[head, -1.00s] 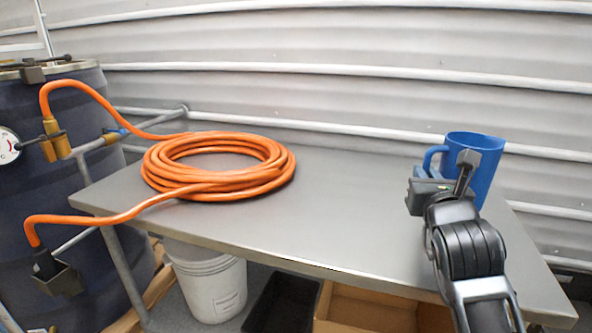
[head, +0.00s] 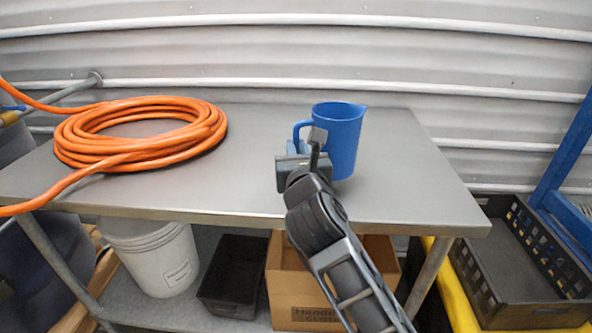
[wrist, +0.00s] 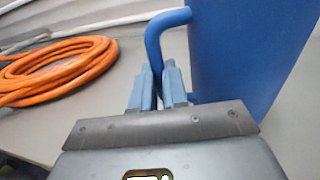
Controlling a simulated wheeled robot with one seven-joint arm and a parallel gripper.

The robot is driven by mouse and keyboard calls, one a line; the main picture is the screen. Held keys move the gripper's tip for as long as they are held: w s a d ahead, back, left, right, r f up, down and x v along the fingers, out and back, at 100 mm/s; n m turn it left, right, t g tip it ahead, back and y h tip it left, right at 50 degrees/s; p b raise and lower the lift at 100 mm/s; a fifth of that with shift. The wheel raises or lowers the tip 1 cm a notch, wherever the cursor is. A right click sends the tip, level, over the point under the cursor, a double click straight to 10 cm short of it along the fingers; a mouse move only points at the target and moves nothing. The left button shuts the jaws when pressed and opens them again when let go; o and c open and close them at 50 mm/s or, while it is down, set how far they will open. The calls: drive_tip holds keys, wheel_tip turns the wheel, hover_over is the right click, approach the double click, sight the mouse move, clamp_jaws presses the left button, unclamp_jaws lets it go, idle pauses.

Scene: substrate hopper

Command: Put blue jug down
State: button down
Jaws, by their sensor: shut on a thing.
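The blue jug (head: 341,142) is upright at the right part of the grey metal table (head: 255,190), its handle toward the left. Whether its base touches the tabletop is hard to tell. My gripper (head: 300,150) is at the jug's left side, shut on the handle. In the wrist view the jug (wrist: 245,50) fills the upper right, and its handle passes between the fingers of my gripper (wrist: 160,85). Part of the jug's lower left side is hidden behind my gripper in the head view.
A coiled orange hose (head: 140,135) lies on the table's left. A white bucket (head: 150,255), a black bin (head: 232,275) and a cardboard box (head: 300,290) sit below. A black crate (head: 515,265) stands at right. The tabletop's middle and right end are clear.

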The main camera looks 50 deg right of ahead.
drive_tip(key=shift+f+b, duration=0.5)
drive_tip(key=shift+f, duration=1.5)
drive_tip(key=c, duration=1.1)
unclamp_jaws()
drive_tip(key=shift+f, duration=0.1)
drive_tip(key=shift+c, duration=0.2)
drive_tip(key=shift+a, duration=0.1)
drive_tip(key=b+v, duration=0.1)
drive_tip(key=v, duration=1.1)
